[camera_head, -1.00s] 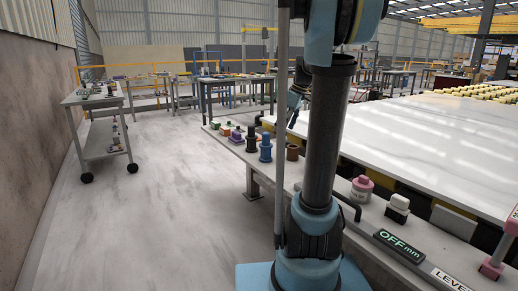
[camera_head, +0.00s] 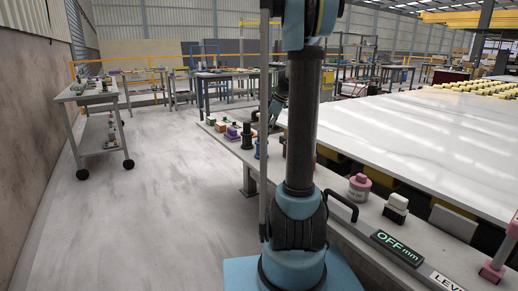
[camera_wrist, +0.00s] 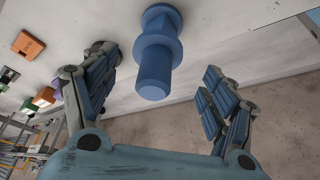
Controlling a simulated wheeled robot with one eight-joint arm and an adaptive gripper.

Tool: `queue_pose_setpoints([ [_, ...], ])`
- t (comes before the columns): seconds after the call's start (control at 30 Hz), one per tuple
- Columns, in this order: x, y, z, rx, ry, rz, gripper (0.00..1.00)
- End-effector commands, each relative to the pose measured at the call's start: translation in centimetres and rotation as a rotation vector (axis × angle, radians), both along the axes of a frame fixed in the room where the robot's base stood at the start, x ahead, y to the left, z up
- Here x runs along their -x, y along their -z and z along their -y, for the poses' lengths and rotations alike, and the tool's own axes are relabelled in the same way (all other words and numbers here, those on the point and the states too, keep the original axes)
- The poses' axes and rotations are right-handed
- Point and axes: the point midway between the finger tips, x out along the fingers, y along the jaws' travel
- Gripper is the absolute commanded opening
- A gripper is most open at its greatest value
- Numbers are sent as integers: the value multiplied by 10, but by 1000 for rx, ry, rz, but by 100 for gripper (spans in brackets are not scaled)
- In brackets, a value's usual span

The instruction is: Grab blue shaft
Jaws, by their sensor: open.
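The blue shaft (camera_wrist: 156,62) shows in the wrist view at the top middle, a stepped cylinder with a wider flange, standing out from the pale bench top. My gripper (camera_wrist: 160,75) is open, with one finger to the left of the shaft and one to the right. The shaft's free end points toward the palm, and I see clear gaps between it and both fingers. In the head view the blue shaft (camera_head: 257,149) is partly hidden behind my arm, on the bench's left edge.
A black shaft (camera_head: 247,137) stands beyond the blue one, with small coloured parts farther along. An orange block (camera_wrist: 28,45) lies left in the wrist view. A pink-topped jar (camera_head: 359,187) and a white-topped block (camera_head: 396,207) stand nearer.

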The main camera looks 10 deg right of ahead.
Motion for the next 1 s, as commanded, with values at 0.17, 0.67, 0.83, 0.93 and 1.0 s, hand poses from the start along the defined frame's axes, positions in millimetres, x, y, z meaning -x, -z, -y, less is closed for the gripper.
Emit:
queue_pose_setpoints([
  [0.17,-4,23,-9,0,-1,0,78],
  [0.67,-16,63,-30,0,-3,1,78],
  [0.83,-17,76,-35,0,-3,0,78],
  [0.93,-17,77,-36,0,-3,0,78],
  [1.0,-17,77,-37,0,-3,0,78],
])
